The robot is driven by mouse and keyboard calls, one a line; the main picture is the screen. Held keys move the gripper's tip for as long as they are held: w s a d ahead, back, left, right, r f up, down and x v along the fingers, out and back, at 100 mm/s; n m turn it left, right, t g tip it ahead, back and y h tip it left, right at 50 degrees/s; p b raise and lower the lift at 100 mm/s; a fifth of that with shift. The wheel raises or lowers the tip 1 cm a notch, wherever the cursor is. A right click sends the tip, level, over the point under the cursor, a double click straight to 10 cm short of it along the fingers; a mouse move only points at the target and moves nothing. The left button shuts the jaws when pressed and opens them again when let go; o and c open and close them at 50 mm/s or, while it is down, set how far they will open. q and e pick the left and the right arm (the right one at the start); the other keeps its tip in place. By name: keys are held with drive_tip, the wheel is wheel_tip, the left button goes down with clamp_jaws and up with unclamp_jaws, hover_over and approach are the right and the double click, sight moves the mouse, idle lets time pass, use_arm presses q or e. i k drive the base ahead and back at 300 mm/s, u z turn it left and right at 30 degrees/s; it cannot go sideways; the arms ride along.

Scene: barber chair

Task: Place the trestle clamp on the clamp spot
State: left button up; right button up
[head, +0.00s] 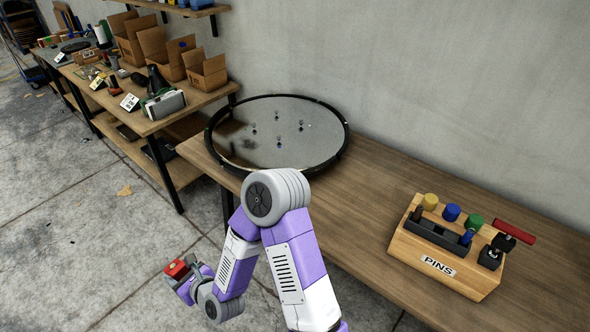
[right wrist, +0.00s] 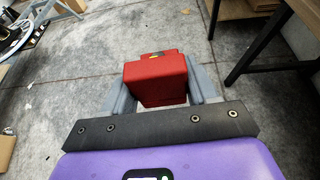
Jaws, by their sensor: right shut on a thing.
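My right gripper (head: 186,278) is low at the left, over the concrete floor and apart from the tables. It is shut on a red block-shaped thing (head: 176,269), likely the trestle clamp. In the right wrist view this red block (right wrist: 156,80) sits between the two grey fingers, with a small yellow mark on its far part. The fingers hide its sides. I cannot make out a marked clamp spot in either view. My left gripper is not in view.
A wooden table (head: 385,190) holds a round black-rimmed disc (head: 340,150) and a wooden pins box (head: 440,273) with coloured pegs and a red-handled tool. A second table (head: 150,122) at the left bears cardboard boxes and small items. The floor (head: 75,215) is largely clear.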

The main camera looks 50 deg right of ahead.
sight(279, 165)
drive_tip(key=z, duration=1.35)
